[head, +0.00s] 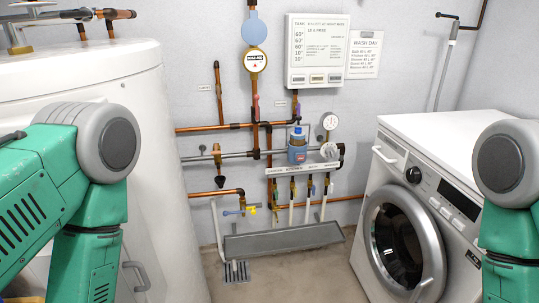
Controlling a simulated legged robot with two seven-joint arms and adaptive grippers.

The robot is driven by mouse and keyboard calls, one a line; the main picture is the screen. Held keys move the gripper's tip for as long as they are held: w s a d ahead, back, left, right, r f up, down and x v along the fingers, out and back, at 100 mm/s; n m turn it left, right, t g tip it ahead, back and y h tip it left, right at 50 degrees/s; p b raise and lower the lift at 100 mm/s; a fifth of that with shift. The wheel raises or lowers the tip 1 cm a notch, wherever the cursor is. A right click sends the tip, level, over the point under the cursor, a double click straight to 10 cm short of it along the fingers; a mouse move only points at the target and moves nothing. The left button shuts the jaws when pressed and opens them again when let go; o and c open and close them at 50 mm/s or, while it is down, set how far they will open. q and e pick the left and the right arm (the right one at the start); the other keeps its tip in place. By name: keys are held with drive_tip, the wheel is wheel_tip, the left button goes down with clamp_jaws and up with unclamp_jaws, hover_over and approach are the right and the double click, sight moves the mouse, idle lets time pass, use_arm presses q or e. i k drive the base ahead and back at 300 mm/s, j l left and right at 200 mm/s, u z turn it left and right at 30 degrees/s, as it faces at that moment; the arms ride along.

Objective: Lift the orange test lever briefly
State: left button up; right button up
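I cannot clearly pick out an orange lever at this size. Copper pipes (215,129) run along the back wall, with valves and fittings. A small yellow part (252,208) sits by a low blue-handled valve (234,213). A small reddish-pink part (256,102) is on the vertical pipe below a round gauge (254,61). A blue cylindrical unit (297,148) stands on the pipework at the middle. My green arms show at the left and right edges. Neither gripper is in view.
A large white tank (165,180) fills the left side. A white washing machine (430,128) stands at the right. A grey trough (284,240) lies below the pipes, beside a floor drain (237,272). The floor (300,280) between them is clear.

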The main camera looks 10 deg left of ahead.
sight(216, 153)
drive_tip(key=u, duration=0.55)
drive_tip(key=i+l, duration=0.15)
drive_tip(key=l, duration=0.15)
drive_tip(key=i+l, duration=0.15)
drive_tip(key=l, duration=0.2)
drive_tip(key=i+u, duration=0.3)
